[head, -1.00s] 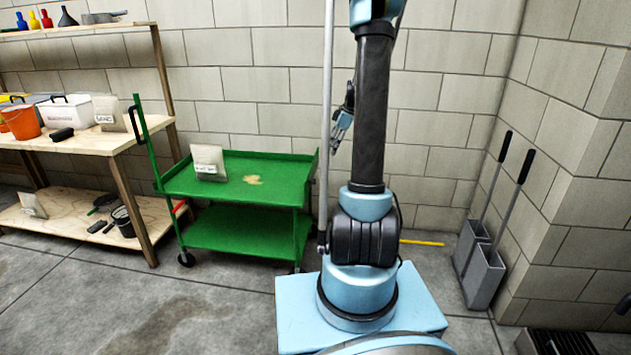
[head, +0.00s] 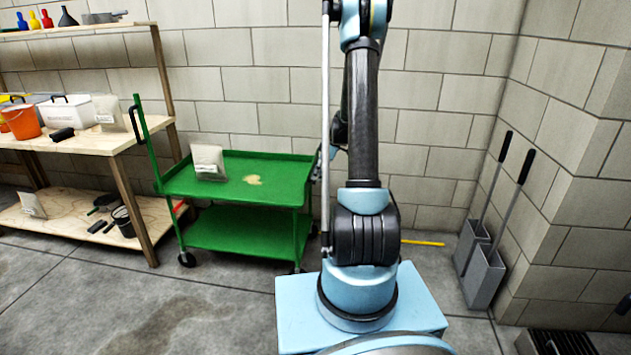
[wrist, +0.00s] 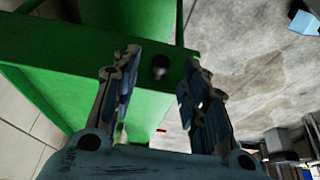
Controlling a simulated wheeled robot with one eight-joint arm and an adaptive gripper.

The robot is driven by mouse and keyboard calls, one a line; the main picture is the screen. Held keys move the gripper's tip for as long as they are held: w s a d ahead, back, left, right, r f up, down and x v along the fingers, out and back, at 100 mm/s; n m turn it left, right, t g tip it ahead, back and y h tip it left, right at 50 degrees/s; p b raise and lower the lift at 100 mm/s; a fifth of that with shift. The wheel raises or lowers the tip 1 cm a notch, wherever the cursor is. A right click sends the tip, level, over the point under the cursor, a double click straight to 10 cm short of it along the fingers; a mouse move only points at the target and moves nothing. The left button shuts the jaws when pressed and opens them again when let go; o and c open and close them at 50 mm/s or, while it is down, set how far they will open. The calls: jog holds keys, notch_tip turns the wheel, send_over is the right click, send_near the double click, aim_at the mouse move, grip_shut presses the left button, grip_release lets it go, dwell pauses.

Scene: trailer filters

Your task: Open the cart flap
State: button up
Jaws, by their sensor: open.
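The green cart (head: 285,170) stands against the wall left of my arm, with an upper and a lower shelf. A folded-out flap cannot be made out; the cart's right end is partly hidden by my arm. In the wrist view green panels of the cart (wrist: 85,52) fill the upper left. A small dark round knob or peg (wrist: 160,70) sits on a green strip between my fingers. My gripper (wrist: 160,60) is open, its fingers either side of the knob and apart from it. In the head view my gripper is mostly hidden behind my arm.
A pale bag (head: 208,161) stands on the cart's top shelf, beside a tan stain. A wooden workbench (head: 110,140) with an orange bucket (head: 22,121) and white box is at the left. Two grey long-handled dustpans (head: 484,270) lean at the right wall. The floor in front of the cart is clear.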

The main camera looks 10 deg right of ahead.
jog(key=shift+x, duration=1.6)
grip_shut()
